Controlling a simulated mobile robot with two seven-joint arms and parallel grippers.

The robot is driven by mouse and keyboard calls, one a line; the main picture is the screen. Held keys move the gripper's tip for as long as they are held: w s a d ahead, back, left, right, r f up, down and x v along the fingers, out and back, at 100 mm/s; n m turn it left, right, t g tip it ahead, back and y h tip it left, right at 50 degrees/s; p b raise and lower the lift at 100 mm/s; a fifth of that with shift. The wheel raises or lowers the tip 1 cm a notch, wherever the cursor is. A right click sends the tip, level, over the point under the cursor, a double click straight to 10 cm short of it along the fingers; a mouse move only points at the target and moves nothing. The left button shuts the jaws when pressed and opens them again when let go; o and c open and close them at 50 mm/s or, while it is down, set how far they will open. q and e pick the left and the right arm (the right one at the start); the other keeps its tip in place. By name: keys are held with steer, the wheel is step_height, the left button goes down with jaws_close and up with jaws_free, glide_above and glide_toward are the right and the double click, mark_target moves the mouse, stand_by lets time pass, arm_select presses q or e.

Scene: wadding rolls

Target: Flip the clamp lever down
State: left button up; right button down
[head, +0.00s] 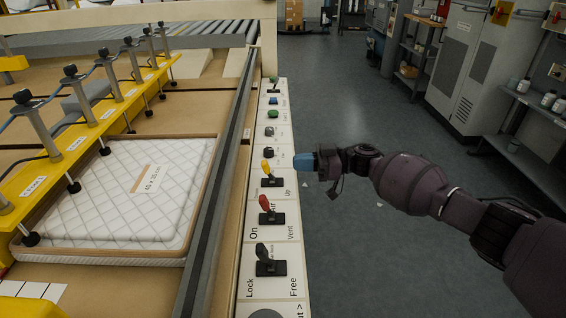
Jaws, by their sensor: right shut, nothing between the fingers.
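A control strip (245,225) with levers and buttons runs along the right edge of the machine table. A yellow-handled lever (266,167) stands on a black base, with the word "Up" to its right; its other label is not readable. My right gripper (300,163) has blue fingertips and is shut and empty, just right of the yellow lever and apart from it. Nearer are a red lever (265,204) marked "On" and "Vent" and a black lever (263,253) marked "Lock" and "Free". Which lever is the clamp's is not readable. My left gripper is out of view.
A quilted white pad (110,195) lies in a wooden frame under a yellow bar (85,150) with several plungers. A dark rail (215,200) runs beside the strip. Green, blue and black controls sit farther up the strip. The floor to the right is mostly clear.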

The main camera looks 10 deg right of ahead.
steer(key=shift+v, duration=2.55)
steer(key=shift+f, duration=0.1)
